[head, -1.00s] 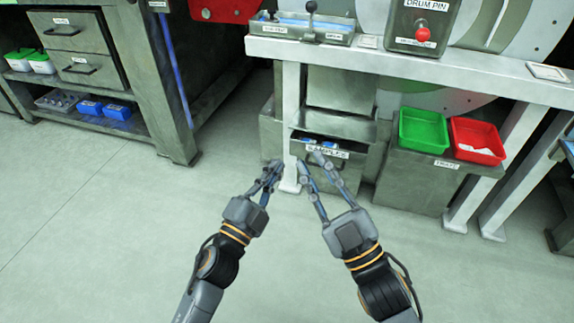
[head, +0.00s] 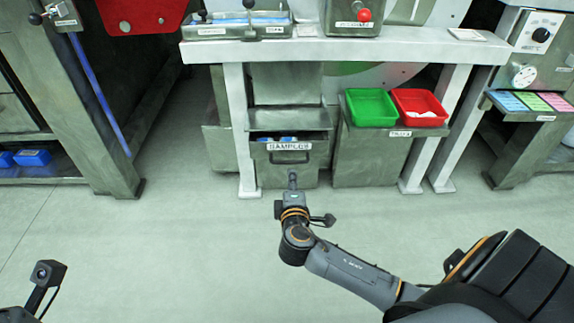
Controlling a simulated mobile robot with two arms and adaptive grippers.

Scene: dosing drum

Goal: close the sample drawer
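The sample drawer (head: 267,168), a grey metal box with a "SAMPLES" label on its front, sits low under the white bench. It is pulled partly out: its open top shows blue and white items inside. My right gripper (head: 292,176) is in front of the lower drawer front, below the label. It is seen from behind and nearly edge-on, so its finger gap is hidden, and I cannot tell whether it touches the drawer. My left gripper is out of view; only a dark piece of my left arm shows at the bottom left.
The white bench (head: 340,50) stands over the drawer on pale legs. Right of the drawer, a green tray (head: 370,107) and a red tray (head: 419,106) sit on a grey box labelled "TRAYS". A bench leg (head: 240,130) is just left of the drawer. The floor in front is clear.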

